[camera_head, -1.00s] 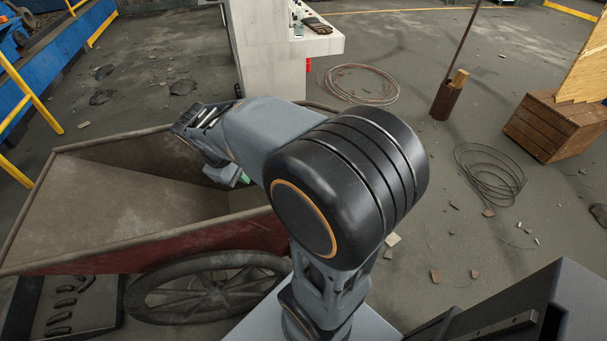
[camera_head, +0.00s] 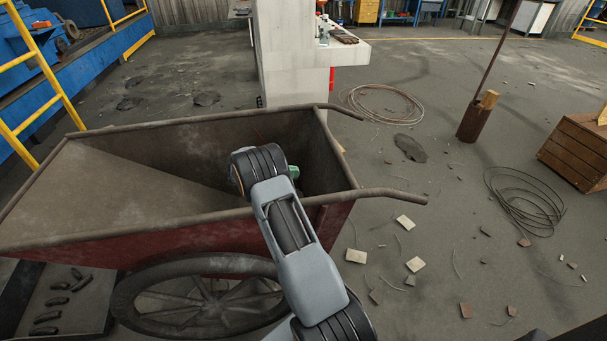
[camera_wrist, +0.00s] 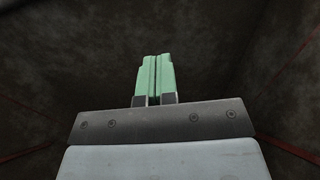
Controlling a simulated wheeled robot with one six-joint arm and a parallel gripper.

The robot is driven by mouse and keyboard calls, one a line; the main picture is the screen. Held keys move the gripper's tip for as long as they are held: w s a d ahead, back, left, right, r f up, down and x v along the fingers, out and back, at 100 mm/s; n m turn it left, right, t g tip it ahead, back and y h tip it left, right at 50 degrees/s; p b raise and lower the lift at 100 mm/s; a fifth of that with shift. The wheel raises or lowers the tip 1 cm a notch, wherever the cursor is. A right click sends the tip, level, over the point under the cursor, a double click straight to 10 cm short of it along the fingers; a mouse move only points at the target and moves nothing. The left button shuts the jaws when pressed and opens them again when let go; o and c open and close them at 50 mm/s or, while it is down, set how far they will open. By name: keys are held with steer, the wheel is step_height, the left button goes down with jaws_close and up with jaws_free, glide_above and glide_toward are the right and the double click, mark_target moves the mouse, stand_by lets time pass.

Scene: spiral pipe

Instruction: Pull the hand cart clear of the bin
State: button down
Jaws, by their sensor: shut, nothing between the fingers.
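The hand cart (camera_head: 130,245) has a dirty red side, a deep grey-brown tub and a large spoked wheel. It fills the left half of the head view. Its two curved handles stick out to the right: the near handle (camera_head: 391,192) and the far handle (camera_head: 338,109). My arm crosses over the near rim. My gripper (camera_wrist: 154,62) has green fingers pressed together with nothing between them, above or inside the tub. In the wrist view, dark tub walls lie around it. Its green part also shows in the head view (camera_head: 294,172), mostly hidden behind my wrist.
A low grey container (camera_head: 75,308) with several dark pieces, possibly the bin, lies at lower left beside the wheel. A pale pillar (camera_head: 290,60) stands behind the cart. Wire coils (camera_head: 525,200), rubble and a wooden crate (camera_head: 580,150) are to the right. Yellow railings (camera_head: 40,75) stand left.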

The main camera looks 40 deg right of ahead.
mark_target(334, 172)
steer(key=b+x, duration=0.1)
steer(key=x, duration=1.1)
steer(key=shift+s+d, duration=0.15)
steer(key=shift+d, duration=0.05)
